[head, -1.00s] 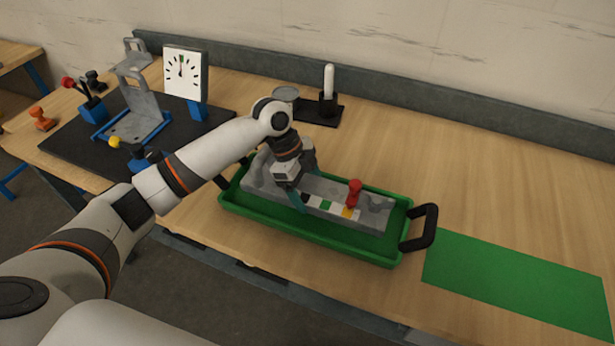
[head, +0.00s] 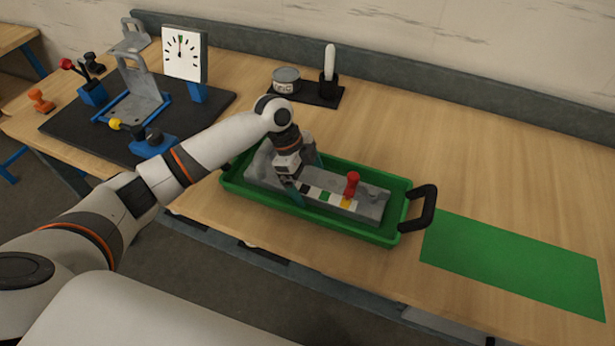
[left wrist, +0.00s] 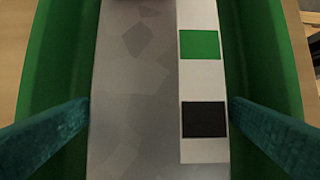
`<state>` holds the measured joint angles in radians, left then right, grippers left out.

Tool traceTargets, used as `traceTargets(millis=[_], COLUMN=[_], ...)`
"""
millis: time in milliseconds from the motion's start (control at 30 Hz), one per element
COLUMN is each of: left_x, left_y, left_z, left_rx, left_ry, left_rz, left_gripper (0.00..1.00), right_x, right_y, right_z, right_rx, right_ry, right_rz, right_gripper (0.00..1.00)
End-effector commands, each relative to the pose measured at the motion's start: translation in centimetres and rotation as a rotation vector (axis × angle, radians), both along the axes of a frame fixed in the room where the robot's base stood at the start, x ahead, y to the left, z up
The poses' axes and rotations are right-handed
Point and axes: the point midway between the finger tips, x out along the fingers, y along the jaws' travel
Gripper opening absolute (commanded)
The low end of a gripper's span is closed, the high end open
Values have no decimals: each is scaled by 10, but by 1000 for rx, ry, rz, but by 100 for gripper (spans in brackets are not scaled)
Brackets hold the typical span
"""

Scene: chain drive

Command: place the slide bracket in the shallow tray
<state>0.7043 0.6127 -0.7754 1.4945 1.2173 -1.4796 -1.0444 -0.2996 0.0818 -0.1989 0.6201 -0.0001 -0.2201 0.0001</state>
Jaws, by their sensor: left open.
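The slide bracket, which I take to be the long grey piece (head: 263,166) with a red knob and a strip of coloured squares, lies lengthwise inside the green shallow tray (head: 322,223). It looks level, though its underside is hidden by the tray's front wall. My left gripper (head: 295,190) is over the bracket's left half, pointing down. In the left wrist view, its two teal fingers (left wrist: 158,112) stand apart on either side of the bracket (left wrist: 130,95), with the tray's green walls (left wrist: 40,60) beyond. Whether a finger touches the bracket cannot be told. My right gripper is not in view.
The tray has a black handle (head: 422,207) at its right end. A green mat (head: 515,264) lies bare to the right. A can (head: 286,81) and a black holder (head: 328,88) stand behind. A dark mat (head: 75,130) with a grey handled plate and a dial (head: 184,53) is at left.

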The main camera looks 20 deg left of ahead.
Motion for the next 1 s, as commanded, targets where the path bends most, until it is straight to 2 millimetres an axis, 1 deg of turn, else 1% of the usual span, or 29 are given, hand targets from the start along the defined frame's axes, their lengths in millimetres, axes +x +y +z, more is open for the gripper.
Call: traceTargets(millis=[167, 500, 600, 700, 800, 1000], left_x=[2, 2, 3, 2, 2, 2], left_y=[8, 34, 40, 44, 46, 46], left_z=[16, 81, 96, 105, 111, 112], left_rx=[1, 0, 0, -1, 0, 0], left_ry=[-3, -5, -4, -2, -1, 0], left_rz=[2, 2, 1, 1, 0, 0], left_gripper=[100, 100, 100, 100, 100, 100], right_x=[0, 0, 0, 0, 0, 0], right_y=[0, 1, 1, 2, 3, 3], right_z=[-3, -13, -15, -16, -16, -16], right_rx=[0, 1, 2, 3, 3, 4], right_ry=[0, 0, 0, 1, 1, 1], right_rz=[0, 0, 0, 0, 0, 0], right_gripper=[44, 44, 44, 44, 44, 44])
